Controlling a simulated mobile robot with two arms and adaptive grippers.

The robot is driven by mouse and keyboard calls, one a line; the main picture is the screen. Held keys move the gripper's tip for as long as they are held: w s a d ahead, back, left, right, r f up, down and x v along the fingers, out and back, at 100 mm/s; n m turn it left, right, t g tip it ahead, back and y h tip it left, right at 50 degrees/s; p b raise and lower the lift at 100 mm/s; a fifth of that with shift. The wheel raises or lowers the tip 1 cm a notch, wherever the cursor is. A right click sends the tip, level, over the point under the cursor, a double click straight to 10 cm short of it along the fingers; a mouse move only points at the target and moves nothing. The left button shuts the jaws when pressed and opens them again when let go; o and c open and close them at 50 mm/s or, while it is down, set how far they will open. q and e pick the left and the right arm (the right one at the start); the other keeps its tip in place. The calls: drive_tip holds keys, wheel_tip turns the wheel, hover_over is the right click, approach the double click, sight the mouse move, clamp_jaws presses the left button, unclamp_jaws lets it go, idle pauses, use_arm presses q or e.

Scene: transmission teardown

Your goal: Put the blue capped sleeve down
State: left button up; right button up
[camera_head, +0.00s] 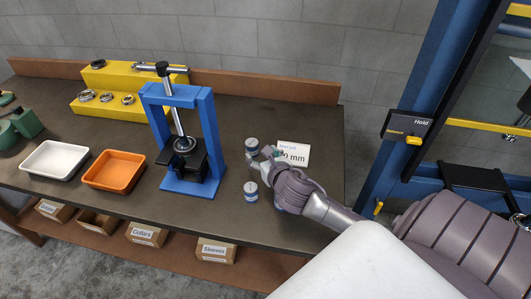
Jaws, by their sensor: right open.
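Two small blue-and-white capped sleeves stand on the right part of the dark bench. The far capped sleeve (252,146) is right by the fingertips of my right gripper (260,157); I cannot tell whether they touch it. The near capped sleeve (250,192) stands upright, in front of the gripper and apart from it. A further blue piece (280,208) shows partly below my right wrist, mostly hidden. My right gripper is open, reaching in from the right. My left gripper is not in view.
A blue press (208,140) stands left of the sleeves. A white sign (294,153) is behind the gripper. An orange tray (114,171), a white tray (54,160) and a yellow stepped stand (118,82) are further left. Labelled boxes, including Sleeves (215,251), sit below the bench edge.

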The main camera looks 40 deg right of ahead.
drive_tip(key=shift+v, duration=1.2)
drive_tip(key=shift+r, duration=0.1)
